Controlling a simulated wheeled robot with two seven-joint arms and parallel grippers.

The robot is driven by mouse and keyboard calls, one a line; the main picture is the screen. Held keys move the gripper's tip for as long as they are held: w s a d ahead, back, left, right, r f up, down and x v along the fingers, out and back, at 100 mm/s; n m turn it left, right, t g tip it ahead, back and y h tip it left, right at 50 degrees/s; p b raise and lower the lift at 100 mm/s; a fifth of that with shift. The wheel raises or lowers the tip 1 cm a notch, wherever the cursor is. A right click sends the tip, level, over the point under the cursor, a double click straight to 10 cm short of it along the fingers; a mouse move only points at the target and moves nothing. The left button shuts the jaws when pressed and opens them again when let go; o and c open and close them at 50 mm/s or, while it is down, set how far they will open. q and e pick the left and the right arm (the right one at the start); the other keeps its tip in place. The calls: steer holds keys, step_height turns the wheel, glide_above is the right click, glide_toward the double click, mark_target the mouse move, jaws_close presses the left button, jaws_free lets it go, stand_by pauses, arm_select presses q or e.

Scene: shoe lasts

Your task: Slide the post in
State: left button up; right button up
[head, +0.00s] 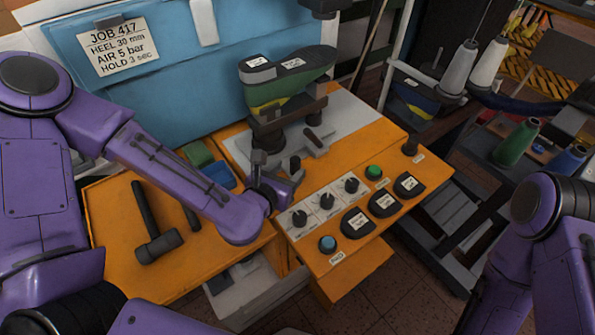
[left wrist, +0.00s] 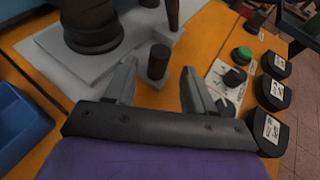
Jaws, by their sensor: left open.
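A short dark post (left wrist: 157,62) stands upright on a grey plate in the left wrist view. My left gripper (left wrist: 160,78) is open, with one finger to each side of the post in that picture and a gap at both sides. In the head view the left gripper (head: 277,175) is low at the machine's front, below the shoe last. The shoe last (head: 287,82), dark green and black with a yellow band, is mounted on a dark support above the grey plate (head: 352,120). The wrist mount hides part of the plate. The right gripper is out of view.
A control panel with dials (head: 326,202), a green button (head: 373,172) and black labelled pads (head: 383,203) lies to the right of my left gripper. A mallet (head: 155,243) and a blue tray (head: 218,175) lie to its left. Thread cones (head: 460,66) stand at right.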

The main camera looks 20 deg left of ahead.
mark_target(298, 161)
arm_select(q)
steer(key=p+x, duration=0.1)
steer(key=x, duration=0.6)
steer(key=shift+a+p, duration=0.1)
steer(key=shift+p, duration=0.2)
steer(key=shift+w+f, duration=0.1)
steer(key=shift+w, duration=0.15)
steer(key=shift+s, duration=0.15)
steer(key=shift+c, duration=0.6)
jaws_close()
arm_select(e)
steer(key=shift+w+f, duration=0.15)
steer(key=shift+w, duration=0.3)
arm_select(q)
steer(key=shift+w, duration=0.3)
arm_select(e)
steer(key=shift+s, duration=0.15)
